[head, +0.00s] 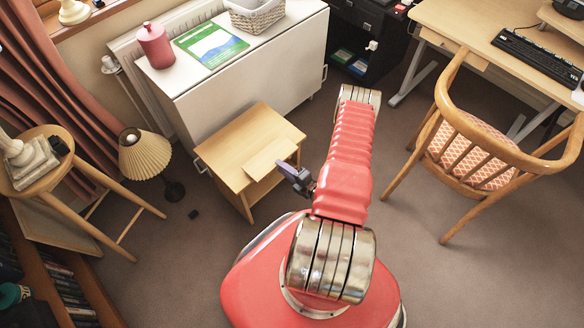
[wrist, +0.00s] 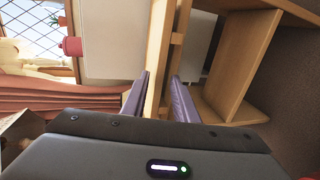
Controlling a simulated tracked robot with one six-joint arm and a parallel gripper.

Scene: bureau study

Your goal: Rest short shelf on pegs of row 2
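The short shelf (head: 271,158) is a small pale wooden board, seen over the front part of a low wooden unit's top (head: 246,137). My gripper (head: 291,174) is at the board's near right edge. In the wrist view, my gripper's two purple fingers (wrist: 160,98) lie on either side of the board (wrist: 158,62), seen nearly edge-on, and appear closed on it. The open side of the unit (wrist: 243,68) shows to the right, turned sideways. No pegs can be made out, and I cannot tell whether the board touches the unit.
A white cabinet (head: 255,75) stands behind the unit, with a red canister (head: 155,46) and a basket on it. A pleated lamp (head: 146,153) and a wooden stool (head: 45,165) are at left. A wooden chair (head: 500,150) is at right. Carpet between unit and chair is mostly clear.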

